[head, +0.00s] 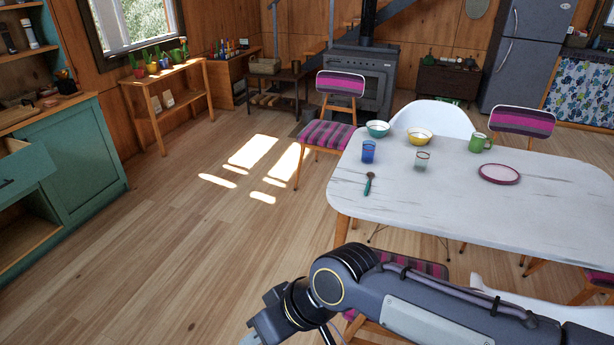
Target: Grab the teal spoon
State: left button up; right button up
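The teal spoon (367,187) lies on the white table (440,205) near its left end, in the head view. Its handle is teal and points toward me; its dark brown bowl end points away. Nothing touches it. My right arm comes in from the right along the bottom of the view, in front of the table's near edge. Its far end runs out of the picture at the bottom, and no fingers show. My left gripper is not in view.
Near the spoon stand a blue cup (368,152) and a clear cup with a red rim (422,160). Further off are a teal bowl (377,129), a yellow bowl (419,137), a green mug (478,143) and a pink-rimmed plate (499,174). Chairs surround the table; floor at left is clear.

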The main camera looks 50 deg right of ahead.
aim_at(370, 175)
jog(key=i+j+z, duration=0.1)
jog(key=i, duration=0.4)
jog(key=i+j+z, duration=0.1)
jog(key=i, duration=0.4)
jog(key=i+l+z, duration=0.1)
jog(key=i+z, duration=0.5)
jog(key=z, duration=0.25)
jog(key=i+j+z, duration=0.1)
jog(key=i+z, duration=0.3)
jog(key=i+l+z, duration=0.65)
jog(key=i+l, duration=0.25)
